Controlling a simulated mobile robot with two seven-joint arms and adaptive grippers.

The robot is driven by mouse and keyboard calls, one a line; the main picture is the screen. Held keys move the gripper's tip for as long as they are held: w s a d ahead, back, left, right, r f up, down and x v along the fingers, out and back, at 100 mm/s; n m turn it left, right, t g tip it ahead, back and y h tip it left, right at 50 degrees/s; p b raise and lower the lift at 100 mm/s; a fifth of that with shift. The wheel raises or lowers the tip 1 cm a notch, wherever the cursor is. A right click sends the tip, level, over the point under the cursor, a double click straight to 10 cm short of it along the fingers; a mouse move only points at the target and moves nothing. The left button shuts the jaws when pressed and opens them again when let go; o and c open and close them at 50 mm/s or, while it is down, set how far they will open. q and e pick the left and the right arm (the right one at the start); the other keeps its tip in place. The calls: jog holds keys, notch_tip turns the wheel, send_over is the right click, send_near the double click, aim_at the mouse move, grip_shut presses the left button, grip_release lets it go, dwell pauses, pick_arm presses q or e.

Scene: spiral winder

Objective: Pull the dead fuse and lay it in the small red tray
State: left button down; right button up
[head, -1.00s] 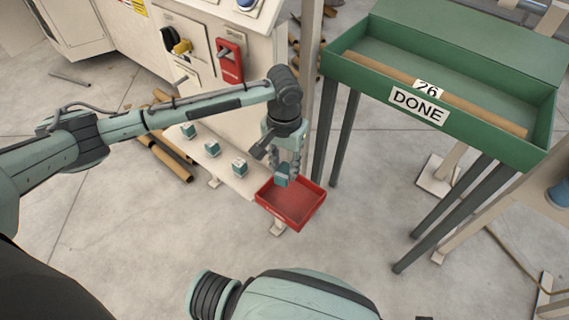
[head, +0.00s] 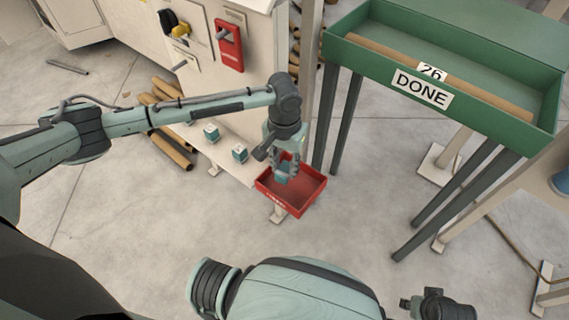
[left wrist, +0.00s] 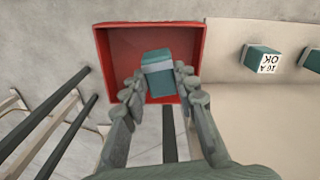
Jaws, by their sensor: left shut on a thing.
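My left gripper (head: 287,170) is shut on a teal block-shaped fuse (head: 283,179), with one finger on each side of it. The fuse has a grey band across it in the left wrist view (left wrist: 158,76). The small red tray (head: 308,188) is directly under the gripper. In the left wrist view the red tray (left wrist: 112,60) shows behind the fuse, which hangs over its open inside; the exact height above the tray floor is hard to tell.
Other teal fuses (head: 211,133) stand on the pale ledge left of the tray; one (left wrist: 263,60) reads "16 A OK". A red switch panel (head: 229,46) is on the cabinet. A green "DONE" bin (head: 480,112) on legs stands to the right. Cardboard tubes lie behind the ledge.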

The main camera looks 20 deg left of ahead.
aim_at(285, 169)
pick_arm(q)
jog(key=c, duration=1.1)
grip_release()
notch_tip(285, 169, up, 12)
